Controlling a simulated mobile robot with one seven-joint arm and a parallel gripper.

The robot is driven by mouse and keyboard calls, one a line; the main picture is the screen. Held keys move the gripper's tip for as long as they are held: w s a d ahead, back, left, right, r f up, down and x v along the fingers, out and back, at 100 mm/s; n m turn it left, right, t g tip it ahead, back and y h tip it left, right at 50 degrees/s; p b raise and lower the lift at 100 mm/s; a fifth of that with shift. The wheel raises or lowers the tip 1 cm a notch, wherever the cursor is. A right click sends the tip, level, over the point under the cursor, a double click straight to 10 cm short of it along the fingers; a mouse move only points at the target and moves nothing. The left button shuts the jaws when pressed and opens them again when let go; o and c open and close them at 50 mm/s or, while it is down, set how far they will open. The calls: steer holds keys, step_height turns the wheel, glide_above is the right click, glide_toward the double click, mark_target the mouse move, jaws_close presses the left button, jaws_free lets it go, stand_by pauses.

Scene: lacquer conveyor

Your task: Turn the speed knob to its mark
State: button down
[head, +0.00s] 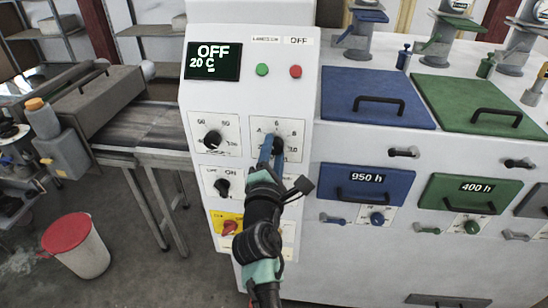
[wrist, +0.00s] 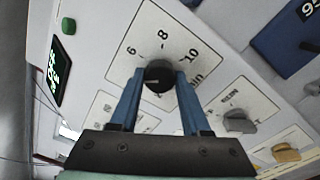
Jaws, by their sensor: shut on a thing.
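The speed knob appears to be the small black knob (wrist: 158,77) on a white numbered dial plate (wrist: 150,45) in the wrist view. The figures 6, 8 and 10 show around it. My gripper (wrist: 159,74) has its two blue fingers shut on the sides of this knob. A pale line shows on the knob face, but I cannot tell which figure it points to. In the head view my gripper (head: 270,148) reaches the same dial plate (head: 290,128) on the white panel, and its fingers partly hide the knob (head: 279,144).
Another dial knob (head: 212,139) sits to the left, with an OFF/ON knob (head: 222,188) and a red knob (head: 230,227) below. A display (head: 213,60) reads OFF, 20 C. Blue (head: 377,97) and green (head: 485,104) lids stand to the right. A red-lidded bin (head: 75,245) is on the floor.

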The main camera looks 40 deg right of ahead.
steer(key=m+b, duration=0.2)
steer(key=m, duration=0.1)
steer(key=m+b, duration=0.1)
steer(key=shift+f+m+b, duration=0.25)
steer(key=shift+m+b, duration=0.05)
steer(key=shift+b, duration=0.05)
steer(key=m+b, duration=0.5)
steer(key=shift+w+a+m, duration=0.1)
steer(key=shift+m, duration=0.3)
steer(key=m+b, duration=0.4)
steer(key=shift+m, duration=0.3)
steer(key=shift+r+m+b, duration=0.15)
steer(key=shift+m+b, duration=0.9)
steer(key=shift+m, duration=0.15)
steer(key=shift+r+m+b, duration=0.1)
steer(key=shift+m+b, duration=0.9)
steer(key=shift+m, duration=0.2)
steer(key=shift+r+g+h, duration=0.1)
steer(key=shift+g+h, duration=0.2)
steer(key=shift+c, duration=1.8)
jaws_free()
steer(key=b+v, duration=0.3)
steer(key=v, duration=1)
